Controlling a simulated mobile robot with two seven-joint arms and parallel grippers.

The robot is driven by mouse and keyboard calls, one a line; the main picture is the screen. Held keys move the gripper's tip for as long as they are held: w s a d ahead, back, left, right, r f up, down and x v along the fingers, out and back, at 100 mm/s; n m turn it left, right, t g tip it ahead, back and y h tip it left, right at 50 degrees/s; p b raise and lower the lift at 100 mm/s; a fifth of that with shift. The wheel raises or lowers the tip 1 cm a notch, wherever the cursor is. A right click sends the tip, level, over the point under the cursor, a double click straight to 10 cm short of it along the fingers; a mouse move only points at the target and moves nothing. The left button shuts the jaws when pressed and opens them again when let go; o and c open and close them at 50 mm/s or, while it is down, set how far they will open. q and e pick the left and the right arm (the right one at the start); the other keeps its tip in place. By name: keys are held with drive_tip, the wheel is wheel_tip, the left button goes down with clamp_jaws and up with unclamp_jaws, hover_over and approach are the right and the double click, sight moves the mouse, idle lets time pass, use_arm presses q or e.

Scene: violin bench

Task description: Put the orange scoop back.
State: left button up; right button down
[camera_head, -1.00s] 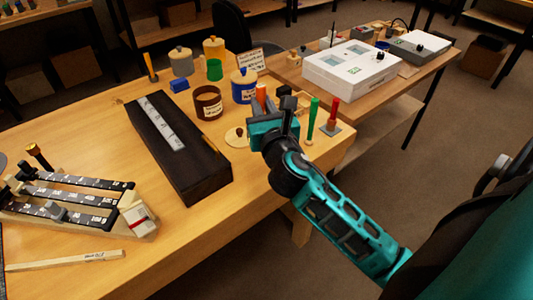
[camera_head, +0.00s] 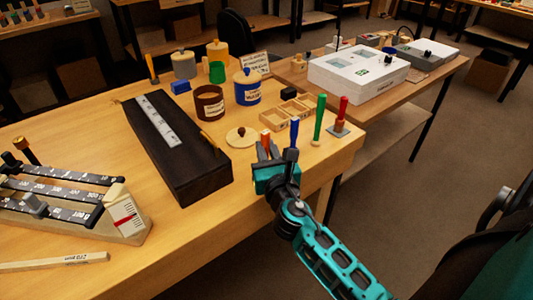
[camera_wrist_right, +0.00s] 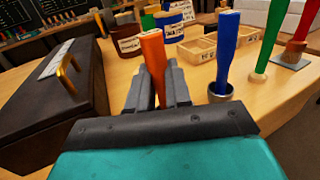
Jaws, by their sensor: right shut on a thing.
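My right gripper (camera_head: 269,157) is shut on the orange scoop (camera_head: 265,139). In the right wrist view the orange handle (camera_wrist_right: 152,62) stands nearly upright between the fingers (camera_wrist_right: 158,88); its lower end is hidden by the gripper. The gripper is near the table's front right edge, left of a blue-handled scoop (camera_head: 293,134). That blue scoop (camera_wrist_right: 227,45) has a metal bowl at its foot in the wrist view. A green-handled tool (camera_head: 319,116) and a red-handled tool (camera_head: 342,110) on a grey square stand further right. My left gripper is not in view.
A brown open jar (camera_head: 209,104), a blue lidded jar (camera_head: 247,90) and a divided wooden tray (camera_head: 297,107) stand behind. A round wooden lid (camera_head: 240,140) lies on the table. A long dark box (camera_head: 180,155) is at left. White equipment (camera_head: 360,72) sits on another table.

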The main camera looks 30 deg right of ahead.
drive_tip(key=shift+f, duration=0.2)
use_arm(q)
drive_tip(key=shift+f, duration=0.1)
use_arm(e)
drive_tip(key=c, duration=1.1)
unclamp_jaws()
drive_tip(key=shift+o, duration=0.2)
drive_tip(key=shift+r, duration=0.1)
drive_tip(key=shift+r, duration=0.15)
drive_tip(key=b+v, duration=0.2)
drive_tip(key=v, duration=0.9)
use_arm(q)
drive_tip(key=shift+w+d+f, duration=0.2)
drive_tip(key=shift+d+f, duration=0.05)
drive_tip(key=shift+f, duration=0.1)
use_arm(e)
drive_tip(key=s+a+f+m+g+y, duration=0.3)
drive_tip(key=f+m, duration=0.5)
drive_tip(key=m, duration=0.6)
drive_tip(key=s+a+f+m+g+y, duration=0.3)
drive_tip(key=a+f+m+y, duration=0.2)
drive_tip(key=m, duration=1)
wheel_tip(320, 180, down, 4)
drive_tip(key=shift+a+m+y, duration=0.3)
drive_tip(key=shift+a+y, duration=0.1)
drive_tip(key=shift+a, duration=0.55)
